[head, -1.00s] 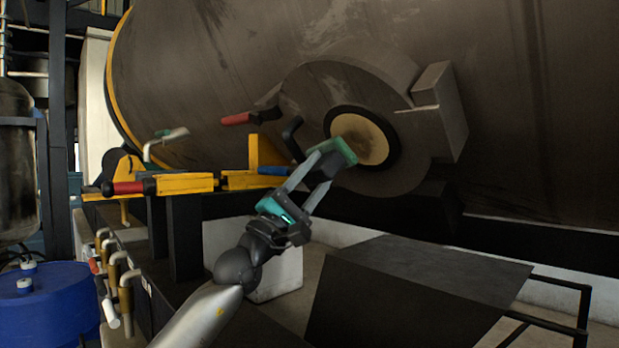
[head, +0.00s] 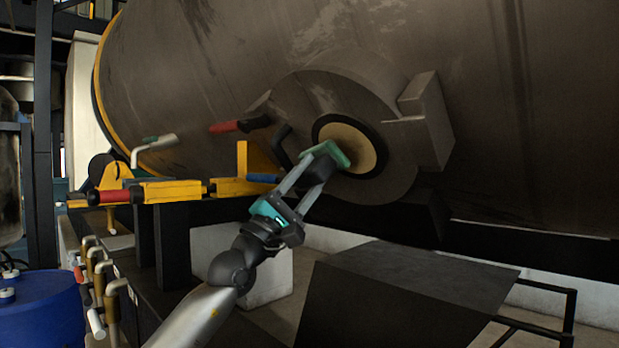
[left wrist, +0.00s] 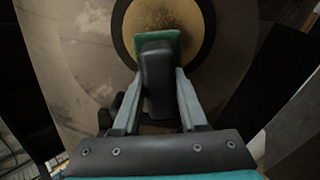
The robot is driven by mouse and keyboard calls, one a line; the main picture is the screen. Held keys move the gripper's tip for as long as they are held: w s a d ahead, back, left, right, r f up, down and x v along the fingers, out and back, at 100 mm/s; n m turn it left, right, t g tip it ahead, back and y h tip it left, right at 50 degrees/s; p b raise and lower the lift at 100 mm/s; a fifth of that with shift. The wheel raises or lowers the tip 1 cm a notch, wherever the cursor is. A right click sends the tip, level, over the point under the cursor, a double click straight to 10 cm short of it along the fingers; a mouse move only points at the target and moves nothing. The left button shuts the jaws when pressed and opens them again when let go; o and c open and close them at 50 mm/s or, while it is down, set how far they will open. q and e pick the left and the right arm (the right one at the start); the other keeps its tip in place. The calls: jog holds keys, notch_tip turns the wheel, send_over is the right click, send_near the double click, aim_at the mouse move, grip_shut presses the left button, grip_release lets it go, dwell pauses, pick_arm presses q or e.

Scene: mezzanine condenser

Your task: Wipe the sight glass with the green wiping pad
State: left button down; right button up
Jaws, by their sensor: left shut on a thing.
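The sight glass (head: 352,143) is a round tan disc in a black ring on the large grey vessel. In the left wrist view the sight glass (left wrist: 189,22) shows brownish grime on its upper part. My left gripper (head: 318,168) is shut on the dark handle (left wrist: 156,75) of the green wiping pad (head: 327,153). The pad is over the left edge of the sight glass in the head view, and over its lower middle in the left wrist view (left wrist: 172,42). I cannot tell whether the pad touches the glass. My right gripper is not in view.
A yellow bracket with a red-handled lever (head: 108,196) stands left of my arm. A grey block (head: 426,120) juts out right of the sight glass. A dark sloped box (head: 400,290) is below. A blue drum (head: 40,310) is at lower left.

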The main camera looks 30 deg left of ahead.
pick_arm(q)
jog(key=shift+x, duration=0.75)
